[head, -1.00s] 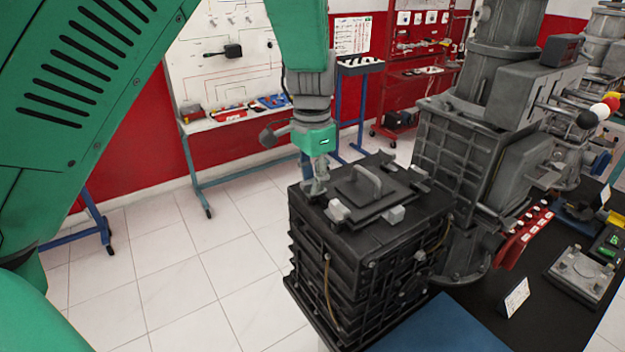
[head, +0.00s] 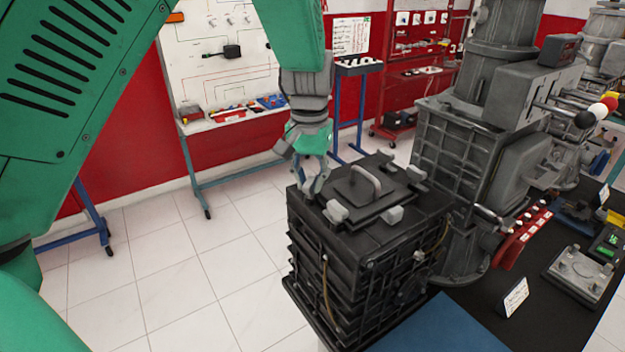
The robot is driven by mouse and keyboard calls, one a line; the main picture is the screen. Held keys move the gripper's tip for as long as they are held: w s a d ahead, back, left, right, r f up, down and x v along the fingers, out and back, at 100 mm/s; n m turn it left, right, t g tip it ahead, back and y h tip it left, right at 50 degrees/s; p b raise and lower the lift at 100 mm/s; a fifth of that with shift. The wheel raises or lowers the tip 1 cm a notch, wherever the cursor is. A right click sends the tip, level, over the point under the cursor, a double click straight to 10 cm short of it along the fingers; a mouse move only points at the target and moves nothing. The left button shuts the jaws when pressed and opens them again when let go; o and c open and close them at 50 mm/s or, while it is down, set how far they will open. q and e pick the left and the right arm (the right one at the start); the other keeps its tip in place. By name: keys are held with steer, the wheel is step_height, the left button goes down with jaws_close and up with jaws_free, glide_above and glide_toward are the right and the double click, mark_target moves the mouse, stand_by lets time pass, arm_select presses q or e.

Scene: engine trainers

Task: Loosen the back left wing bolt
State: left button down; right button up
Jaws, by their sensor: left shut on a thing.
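The black ribbed box (head: 325,270) stands on the table, with a flat lid plate (head: 385,200) on top. The plate has a grey arched handle (head: 366,182). Pale wing bolts sit at its corners: front left (head: 337,211), front right (head: 393,215) and back right (head: 416,175). My left gripper (head: 315,190) reaches down from above at the back left corner, its fingers shut on the back left wing bolt. The fingers mostly hide that bolt. My right gripper is not in view.
A large grey machine (head: 470,140) with levers stands close to the right of the box. Open tiled floor (head: 170,280) is to the left.

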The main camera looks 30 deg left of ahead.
arm_select(q)
steer(key=n, duration=0.5)
steer(key=shift+s+f+n, duration=0.25)
steer(key=shift+s+n, duration=0.05)
steer(key=shift+d+n, duration=0.1)
steer(key=shift+n, duration=2.2)
steer(key=c, duration=1.5)
jaws_free()
steer(key=shift+c, duration=0.2)
steer(key=shift+w+d+r, duration=0.1)
steer(key=shift+r, duration=0.05)
